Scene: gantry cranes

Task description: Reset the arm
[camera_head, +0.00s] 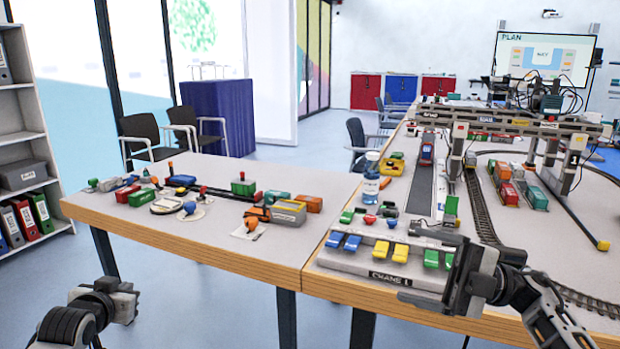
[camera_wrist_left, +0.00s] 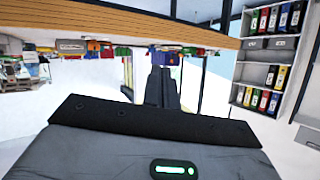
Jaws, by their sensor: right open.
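My left gripper (camera_head: 128,300) hangs at the lower left, below table height and in front of the left table. In the left wrist view its dark fingers (camera_wrist_left: 164,90) lie close together with nothing seen between them. My right gripper (camera_head: 440,268) is open at the front edge of the right table. It is over the right end of the control box (camera_head: 345,262) marked CRANE 1 and hides part of it. I cannot tell whether it touches the box. The box carries blue, yellow and green keys, with red and green knobs behind them.
The left table (camera_head: 215,238) bears small coloured blocks and vehicles. On the right table a gantry crane (camera_head: 505,122) spans a grey road (camera_head: 415,185) and curved rails (camera_head: 482,205). A bottle (camera_head: 371,180) stands behind the box. A binder shelf (camera_head: 22,135) is at left. Floor around my left gripper is clear.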

